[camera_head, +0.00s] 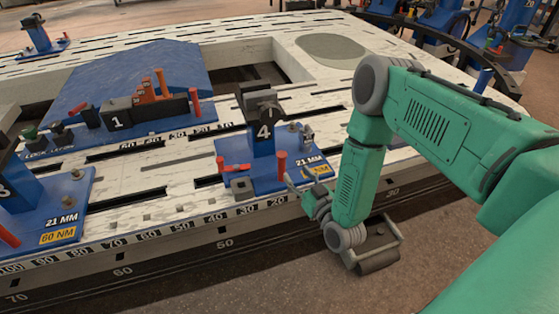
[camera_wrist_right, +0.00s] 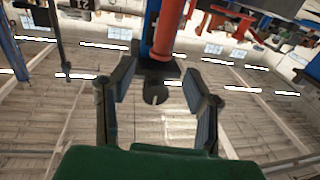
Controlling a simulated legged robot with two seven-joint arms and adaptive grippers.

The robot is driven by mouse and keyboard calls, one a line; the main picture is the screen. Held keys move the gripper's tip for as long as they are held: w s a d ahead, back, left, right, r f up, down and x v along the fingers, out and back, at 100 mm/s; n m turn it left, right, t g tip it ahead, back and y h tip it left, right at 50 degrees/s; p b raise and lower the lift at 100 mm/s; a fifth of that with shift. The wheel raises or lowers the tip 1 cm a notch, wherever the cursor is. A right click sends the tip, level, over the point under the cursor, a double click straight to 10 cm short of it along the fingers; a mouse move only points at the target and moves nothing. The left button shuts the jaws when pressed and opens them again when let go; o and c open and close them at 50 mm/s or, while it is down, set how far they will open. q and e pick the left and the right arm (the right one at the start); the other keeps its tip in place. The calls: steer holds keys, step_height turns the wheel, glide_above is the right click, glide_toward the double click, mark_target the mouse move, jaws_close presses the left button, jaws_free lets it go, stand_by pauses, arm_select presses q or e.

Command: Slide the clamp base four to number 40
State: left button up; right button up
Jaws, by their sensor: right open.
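Clamp base four (camera_head: 262,140) is a blue post marked 4 on a blue plate, standing at the front edge of the pale slotted bench. The number 40 (camera_head: 217,217) is on the front-edge scale, left of the plate, whose front edge sits nearer 30 and 20. My right gripper (camera_head: 300,188) is at the plate's front right, close to the near red handle (camera_head: 282,165). In the right wrist view my gripper (camera_wrist_right: 159,78) is open, with a red handle (camera_wrist_right: 169,28) beyond its fingertips; contact is unclear. My left gripper is out of view.
Clamp base three (camera_head: 45,205) stands at the left on the same edge. Unit 1 (camera_head: 145,112) sits behind on a blue plate. The scale stretch between bases three and four is clear. Other blue stands are at the back right.

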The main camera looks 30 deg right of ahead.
mark_target(284, 160)
steer(key=w+b, duration=0.2)
steer(key=w, duration=0.6)
steer(key=shift+w+d+b, duration=0.35)
steer(key=shift+w+b, duration=0.05)
steer(key=shift+w, duration=0.1)
steer(key=shift+a, duration=0.25)
steer(key=shift+a+r, duration=0.1)
jaws_close()
